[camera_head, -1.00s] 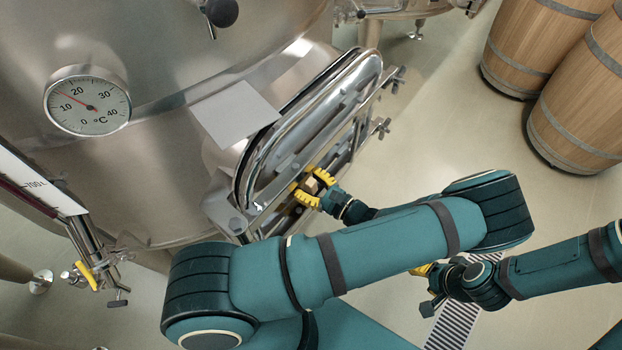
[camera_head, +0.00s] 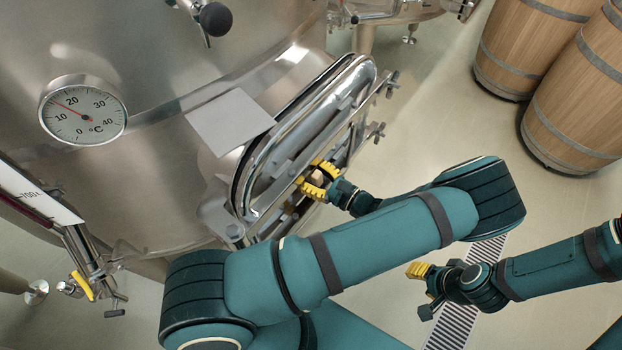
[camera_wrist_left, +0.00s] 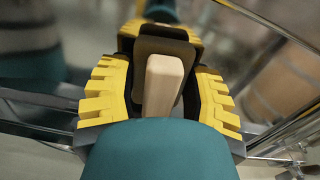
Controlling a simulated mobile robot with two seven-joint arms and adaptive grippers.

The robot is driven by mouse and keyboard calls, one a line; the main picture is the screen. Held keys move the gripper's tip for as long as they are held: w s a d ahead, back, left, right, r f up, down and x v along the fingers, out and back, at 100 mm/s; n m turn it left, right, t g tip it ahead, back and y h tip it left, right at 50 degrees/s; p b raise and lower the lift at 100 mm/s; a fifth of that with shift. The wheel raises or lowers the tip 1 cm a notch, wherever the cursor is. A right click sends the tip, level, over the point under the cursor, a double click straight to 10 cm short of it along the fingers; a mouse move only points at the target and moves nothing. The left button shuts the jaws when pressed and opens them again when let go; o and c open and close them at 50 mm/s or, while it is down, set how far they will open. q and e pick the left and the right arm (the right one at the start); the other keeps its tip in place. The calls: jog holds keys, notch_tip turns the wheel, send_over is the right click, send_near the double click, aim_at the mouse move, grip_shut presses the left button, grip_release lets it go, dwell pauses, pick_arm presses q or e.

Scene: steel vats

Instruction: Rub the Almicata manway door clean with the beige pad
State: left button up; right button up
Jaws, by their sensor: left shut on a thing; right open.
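The steel manway door (camera_head: 300,140) is an oval hatch on the side of the large vat. My left gripper (camera_head: 318,180) is at the lower part of the door, close to its face. Its yellow fingers are shut on the beige pad (camera_head: 319,176), which also shows between the fingers in the left wrist view (camera_wrist_left: 163,84). Whether the pad touches the door cannot be told, since the fingers hide the contact side. My right gripper (camera_head: 421,287) is at the lower right, away from the vat, open, with nothing seen in it.
A round thermometer (camera_head: 83,110) and a blank white plate (camera_head: 230,117) sit on the vat wall. Clamp knobs (camera_head: 376,131) stick out at the door's right edge. Wooden barrels (camera_head: 575,115) stand at the upper right. The floor between is clear, with a drain grate (camera_head: 468,290).

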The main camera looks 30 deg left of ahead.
pick_arm(q)
jog(key=shift+w+d+b, duration=0.2)
jog(key=shift+w+b, duration=0.65)
jog(key=shift+w, duration=1.5)
jog(key=shift+w+d+b, duration=0.2)
jog(key=shift+w+b, duration=0.65)
jog(key=shift+w, duration=1.45)
jog(key=shift+w+d+r, duration=0.1)
jog(key=shift+w, duration=0.15)
jog(key=d, duration=0.6)
jog(key=shift+s+b, duration=0.15)
jog(key=shift+b, duration=0.25)
